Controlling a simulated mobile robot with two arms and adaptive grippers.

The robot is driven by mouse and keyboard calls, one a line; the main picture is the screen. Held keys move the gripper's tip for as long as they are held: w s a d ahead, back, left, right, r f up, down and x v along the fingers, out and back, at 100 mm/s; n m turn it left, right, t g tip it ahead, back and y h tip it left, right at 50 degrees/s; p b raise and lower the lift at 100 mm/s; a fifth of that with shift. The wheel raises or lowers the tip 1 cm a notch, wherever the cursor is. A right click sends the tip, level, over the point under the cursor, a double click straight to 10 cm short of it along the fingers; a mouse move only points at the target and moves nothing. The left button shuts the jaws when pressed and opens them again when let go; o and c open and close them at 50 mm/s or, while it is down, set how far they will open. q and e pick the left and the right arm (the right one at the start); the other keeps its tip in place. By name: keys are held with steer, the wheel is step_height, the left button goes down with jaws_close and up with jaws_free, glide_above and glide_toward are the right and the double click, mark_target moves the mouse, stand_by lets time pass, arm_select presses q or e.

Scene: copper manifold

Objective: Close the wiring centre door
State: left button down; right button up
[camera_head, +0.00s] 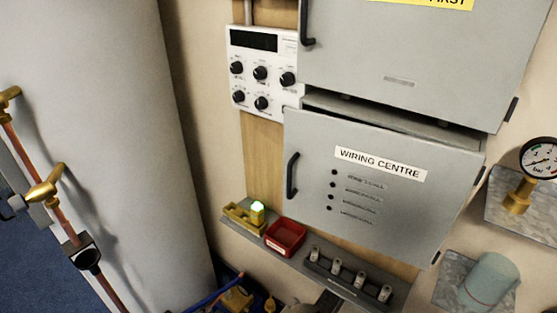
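The wiring centre door (385,215) is a light grey panel with a white label reading "WIRING CENTRE". Its black handle (292,176) is on the left edge, and hinges show on the right edge. The door looks ajar: part of the grey cabinet (400,119) shows behind its top edge. How far the left edge stands out is hard to tell. Neither of my grippers can be made out in the head view. A small dark grey shape at the bottom edge is cut off and I cannot tell what it is.
Another grey cabinet (420,50) is just above, with a white control panel (262,70) at its left. Below is a shelf with a red tray (286,236), a yellow level-like item (243,217) and a clip rack (347,274). A gauge (540,158) is right, a large grey cylinder (100,120) left.

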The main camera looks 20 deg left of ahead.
arm_select(q)
steer(key=w+d+r+m+t+h+p, duration=0.1)
steer(key=w+d+r+m+t, duration=0.15)
steer(key=r, duration=0.65)
steer(key=w+d+r+m+t+p, duration=0.1)
steer(key=d+r, duration=0.2)
steer(key=r, duration=0.6)
steer(key=w+d+r+m+t+h+p, duration=0.1)
steer(key=w+d+r+m+t, duration=0.1)
steer(key=r, duration=0.7)
steer(key=s+d+r+m+t+h+p, duration=0.1)
steer(key=s+d+r, duration=0.15)
steer(key=r, duration=0.45)
steer(key=s+d+r+m+t+h, duration=0.1)
steer(key=d+r+h, duration=0.15)
steer(key=r, duration=0.45)
steer(key=s+d+r+m+t+p, duration=0.1)
steer(key=d+r, duration=0.2)
steer(key=r, duration=0.3)
steer(key=w+d, duration=0.3)
steer(key=w, duration=1)
steer(key=shift+w+d+r+p, duration=0.15)
steer(key=shift+w+r+p, duration=0.05)
steer(key=shift+w+p, duration=0.25)
